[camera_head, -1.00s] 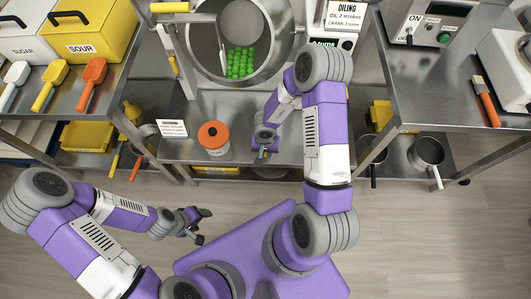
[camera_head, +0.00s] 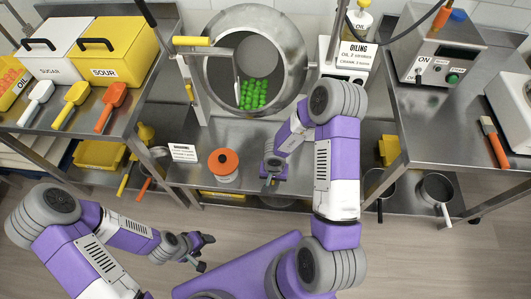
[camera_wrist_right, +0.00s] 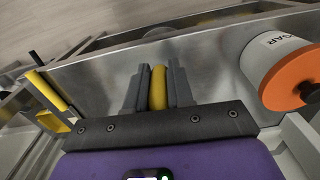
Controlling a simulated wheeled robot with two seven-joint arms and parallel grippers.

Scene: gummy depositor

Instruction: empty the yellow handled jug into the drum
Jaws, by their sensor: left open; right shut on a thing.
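The steel drum (camera_head: 298,62) stands open toward me at the back centre of the bench, with green gummies (camera_head: 253,94) inside. My right gripper (camera_head: 270,186) is low over the bench in front of the drum. In the right wrist view it (camera_wrist_right: 158,90) is shut on a yellow rounded piece (camera_wrist_right: 158,84), which looks like the jug's yellow handle. The jug's body does not show in either view. My left gripper (camera_head: 206,253) is open and empty over the floor at lower left, away from the bench.
A white can with an orange lid (camera_head: 223,165) stands left of my right gripper, close to it. A small sign (camera_head: 183,152) stands further left. Scoops (camera_head: 110,106) and bins lie on the left table. The oiling box (camera_head: 343,62) and a right-hand table flank the drum.

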